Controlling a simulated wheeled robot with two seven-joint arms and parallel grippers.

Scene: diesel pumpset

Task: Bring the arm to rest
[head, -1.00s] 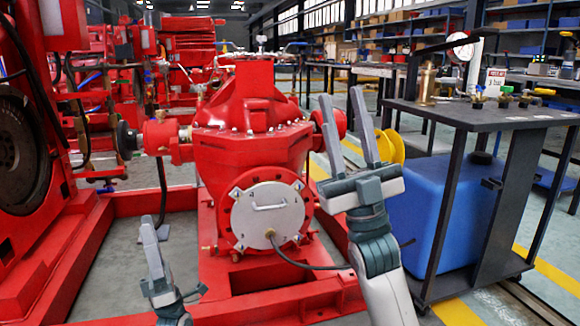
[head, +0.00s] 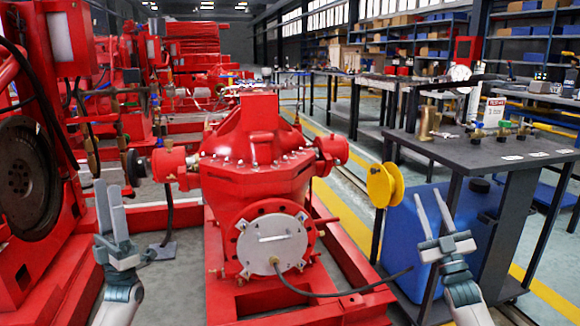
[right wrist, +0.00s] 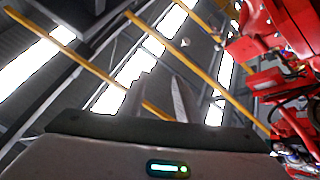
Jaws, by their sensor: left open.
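My left gripper (head: 110,208) is at the lower left of the head view, pointing up. Its two fingers stand apart with nothing between them. My right gripper (head: 432,212) is at the lower right of the head view, in front of the blue tank, also pointing up. Its fingers are spread and empty. In the right wrist view its two fingers (right wrist: 157,98) point up at the roof with a gap between them. The red pump (head: 255,180) stands between the two grippers, and neither gripper touches it.
A dark cart (head: 470,150) with brass valves and a gauge stands at the right, with a blue tank (head: 405,240) under it. A yellow wheel (head: 385,185) is left of the tank. A red engine with a flywheel (head: 30,180) fills the left side. A cable runs from the pump's round cover (head: 271,243).

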